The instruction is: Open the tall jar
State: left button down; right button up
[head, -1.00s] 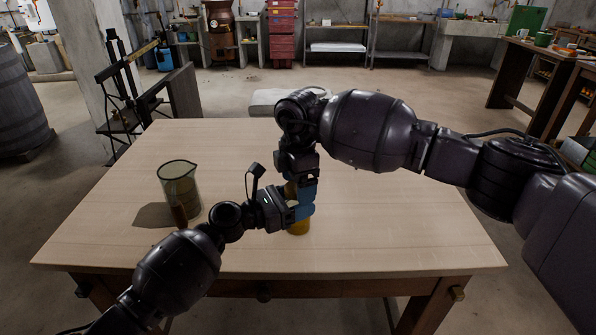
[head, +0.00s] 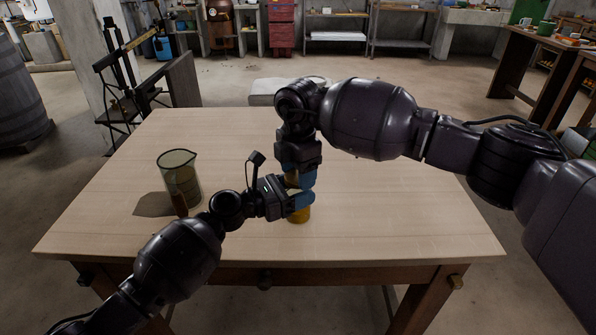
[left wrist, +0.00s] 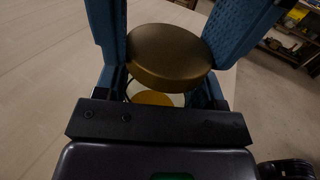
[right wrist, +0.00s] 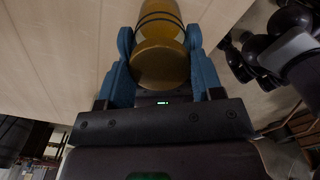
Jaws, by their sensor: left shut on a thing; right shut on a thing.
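The tall jar stands near the middle of the table, and its amber lower part (head: 299,215) shows below my grippers. My left gripper (head: 298,205) comes in from the left and is shut on the jar's body. My right gripper (head: 298,175) points down from above and is shut on the lid at the jar's top. In the left wrist view the round bronze lid (left wrist: 165,55) shows between blue fingers. In the right wrist view the lid (right wrist: 160,65) sits between my fingers, with the dark-banded amber body (right wrist: 160,20) beyond. The fingers hide much of the jar.
A glass beaker (head: 179,178) with a spout stands on the table (head: 120,225) to the left, near my left arm. The table's right side and back are clear.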

jog(key=n, duration=0.4)
jog(key=shift+n, duration=0.4)
jog(key=o, duration=1)
jog(key=shift+a+r, duration=0.1)
